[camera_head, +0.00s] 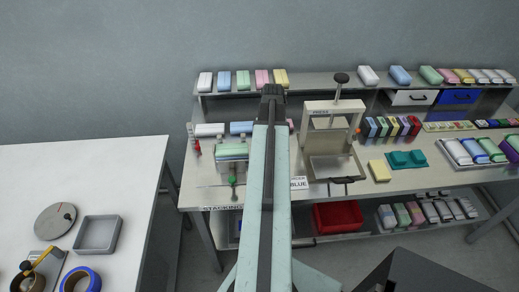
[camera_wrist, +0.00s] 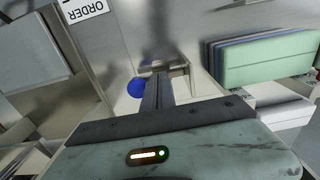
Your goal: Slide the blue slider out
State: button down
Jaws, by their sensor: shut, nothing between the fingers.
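A round blue knob (camera_wrist: 137,88), probably the blue slider's, shows in the wrist view just left of my fingers on a pale metal surface. A small metal bracket (camera_wrist: 176,66) stands beyond the fingertips. My gripper (camera_wrist: 158,80) is shut and empty, its dark fingers close together beside the knob; I cannot tell whether they touch it. In the head view my gripper (camera_head: 272,92) is at the far end of my raised arm, over the workbench. The arm hides part of the bench there, and I cannot make out the blue knob.
Stacked green and blue blocks (camera_wrist: 265,58) lie right of my fingers. An order card (camera_wrist: 82,10) is at upper left. A shelf (camera_head: 322,88) with coloured packs runs behind.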

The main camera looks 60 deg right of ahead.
notch_tip(320, 180, up, 8)
jog(key=p, duration=0.8)
jog(key=shift+w, duration=0.15)
jog(key=w+a+n, duration=0.1)
jog(key=w+a, duration=0.1)
jog(key=w, duration=0.1)
jog(key=w+a+n, duration=0.1)
jog(key=w+a, duration=0.2)
jog(key=w, duration=0.1)
jog(key=w+a, duration=0.3)
jog(key=w, duration=0.1)
jog(key=shift+w+n, duration=0.1)
jog(key=shift+n, duration=0.3)
jog(key=w+a+n, duration=0.2)
jog(key=w+a, duration=0.3)
jog(key=a, duration=0.6)
jog(key=w+a+n, duration=0.3)
jog(key=w+a, duration=0.2)
jog(key=a, duration=0.5)
jog(key=w+a+n, duration=0.2)
jog(key=w+a, duration=0.4)
jog(key=a, duration=0.5)
jog(key=s+a+n, duration=0.1)
jog(key=s+a, duration=0.1)
jog(key=a, duration=1)
jog(key=shift+a, duration=0.4)
